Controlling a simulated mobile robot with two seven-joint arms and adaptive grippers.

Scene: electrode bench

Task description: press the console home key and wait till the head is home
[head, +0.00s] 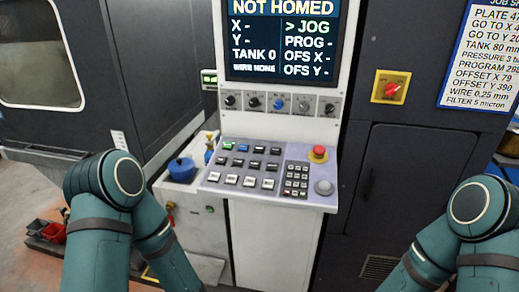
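The console (272,205) stands in the middle of the head view. Its sloped panel carries rows of keys: a green key (228,145), a blue key (243,147), dark keys (257,164) and white keys (249,182). Their labels are too small to read, so I cannot tell which is the home key. The screen (281,40) above reads "NOT HOMED", with dashes after X and Y, "> JOG", "TANK 0" and "WIRE NONE". The machine's head is not visible. My two arms bend down at the lower left and lower right; both grippers are out of view.
A red emergency button (318,153), a grey round knob (323,187) and a small black keypad (297,178) sit right of the keys. Small knobs (278,103) line the strip below the screen. A red rotary switch (391,88) is on the dark cabinet (410,185).

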